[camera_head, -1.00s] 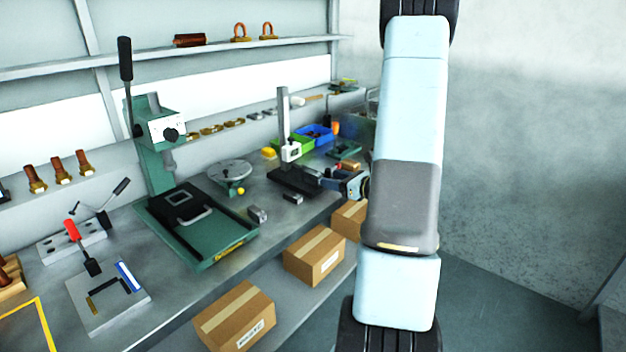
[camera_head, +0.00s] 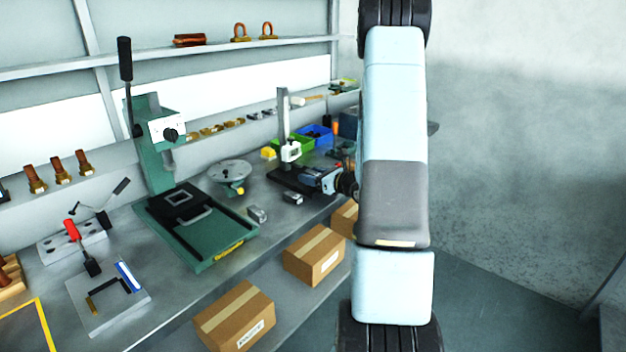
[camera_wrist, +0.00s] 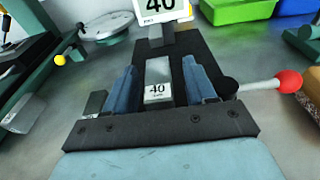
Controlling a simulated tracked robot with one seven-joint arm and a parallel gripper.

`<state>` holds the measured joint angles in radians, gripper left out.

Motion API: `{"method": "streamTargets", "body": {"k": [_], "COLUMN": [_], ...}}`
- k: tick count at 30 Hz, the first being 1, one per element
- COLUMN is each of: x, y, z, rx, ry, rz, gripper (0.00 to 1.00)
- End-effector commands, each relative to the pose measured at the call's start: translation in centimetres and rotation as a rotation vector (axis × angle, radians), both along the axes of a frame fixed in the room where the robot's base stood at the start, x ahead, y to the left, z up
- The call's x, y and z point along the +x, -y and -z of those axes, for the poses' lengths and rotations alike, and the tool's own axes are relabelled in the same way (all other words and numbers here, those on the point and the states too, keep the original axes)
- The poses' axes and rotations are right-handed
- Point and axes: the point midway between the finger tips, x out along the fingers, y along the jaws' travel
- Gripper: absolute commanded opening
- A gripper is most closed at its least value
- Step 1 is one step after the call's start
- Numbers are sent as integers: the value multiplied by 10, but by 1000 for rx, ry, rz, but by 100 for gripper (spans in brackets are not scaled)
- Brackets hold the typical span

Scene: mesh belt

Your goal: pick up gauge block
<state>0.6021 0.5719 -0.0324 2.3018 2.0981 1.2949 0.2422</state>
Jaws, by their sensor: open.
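The gauge block (camera_wrist: 158,82) is a small pale metal block marked 40. In the wrist view it sits between the two blue fingers of my gripper (camera_wrist: 160,68), with a visible gap on the right side; contact on the left is hard to tell. It appears over the black base of the gauge stand (camera_wrist: 196,40). My gripper is open around it. In the head view my gripper (camera_head: 328,181) is at the right end of the stand's base (camera_head: 285,180), and I cannot make out the block there.
Two small metal blocks (camera_head: 257,214) (camera_head: 293,198) lie on the bench in front of the stand. The stand's white head (camera_wrist: 160,8) is just beyond my fingers. A red-knobbed lever (camera_wrist: 287,82) is to the right. Green (camera_wrist: 238,10) and blue bins stand behind.

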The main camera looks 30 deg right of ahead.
Motion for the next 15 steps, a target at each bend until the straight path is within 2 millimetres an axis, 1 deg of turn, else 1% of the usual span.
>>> {"method": "streamTargets", "body": {"k": [2,3,15], "x": [0,0,-1], "y": [0,0,0], "z": [0,0,0], "rx": [0,0,0], "ry": [0,0,0], "rz": [0,0,0], "gripper": [56,54,15]}}
